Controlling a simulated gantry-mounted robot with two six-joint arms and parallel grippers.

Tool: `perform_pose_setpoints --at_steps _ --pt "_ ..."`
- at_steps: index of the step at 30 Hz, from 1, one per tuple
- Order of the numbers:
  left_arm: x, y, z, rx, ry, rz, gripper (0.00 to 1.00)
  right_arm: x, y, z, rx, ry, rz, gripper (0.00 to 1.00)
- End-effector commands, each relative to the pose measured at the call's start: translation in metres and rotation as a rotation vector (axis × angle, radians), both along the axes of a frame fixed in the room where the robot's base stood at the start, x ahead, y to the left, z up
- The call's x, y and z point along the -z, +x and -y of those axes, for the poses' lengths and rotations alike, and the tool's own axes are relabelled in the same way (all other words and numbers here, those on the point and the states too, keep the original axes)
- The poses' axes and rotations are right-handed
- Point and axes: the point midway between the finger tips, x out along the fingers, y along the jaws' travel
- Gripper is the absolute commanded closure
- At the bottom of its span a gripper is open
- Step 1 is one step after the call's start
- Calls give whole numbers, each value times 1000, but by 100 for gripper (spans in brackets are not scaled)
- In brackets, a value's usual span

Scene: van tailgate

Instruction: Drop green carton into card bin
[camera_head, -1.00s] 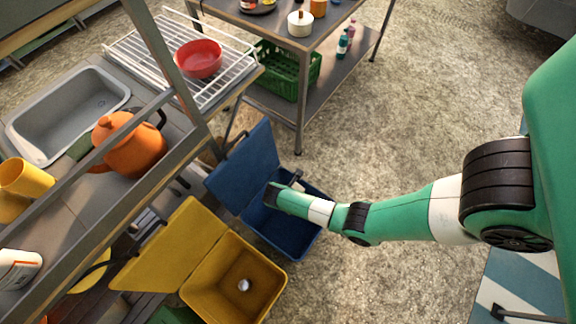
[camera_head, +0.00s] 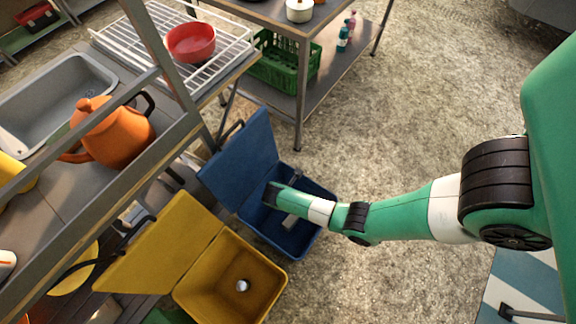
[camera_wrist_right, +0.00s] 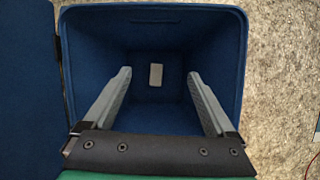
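The blue bin (camera_head: 252,160) stands open on the ground with its lid tilted back; I take it as the card bin. My right gripper (camera_wrist_right: 159,76) is over its mouth, pointing down, with its two grey fingers apart and nothing between them. A small pale box (camera_wrist_right: 155,84) lies on the bin floor, below the fingers. It also shows in the head view (camera_head: 290,221) inside the bin, partly in shade. It looks greyish white, and no green carton shows elsewhere. My left gripper is not in view.
A yellow bin (camera_head: 262,270) with a small round silver thing (camera_head: 242,286) inside stands beside the blue one. A worktop with a sink (camera_head: 50,105), an orange kettle (camera_head: 120,138) and a rack holding a red bowl (camera_head: 190,43) is at left. Open ground lies right.

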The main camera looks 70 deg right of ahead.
Motion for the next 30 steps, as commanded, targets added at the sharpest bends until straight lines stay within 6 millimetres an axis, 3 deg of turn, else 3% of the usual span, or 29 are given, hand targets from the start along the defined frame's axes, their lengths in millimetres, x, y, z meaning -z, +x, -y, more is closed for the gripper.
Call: perform_pose_setpoints --at_steps 8,21,30 --pt "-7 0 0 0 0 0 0 -9 1 -2 -1 0 0 10" --pt "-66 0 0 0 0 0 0 -97 17 -35 -2 0 2 10" --pt "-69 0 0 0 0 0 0 -107 19 -41 0 0 0 10"
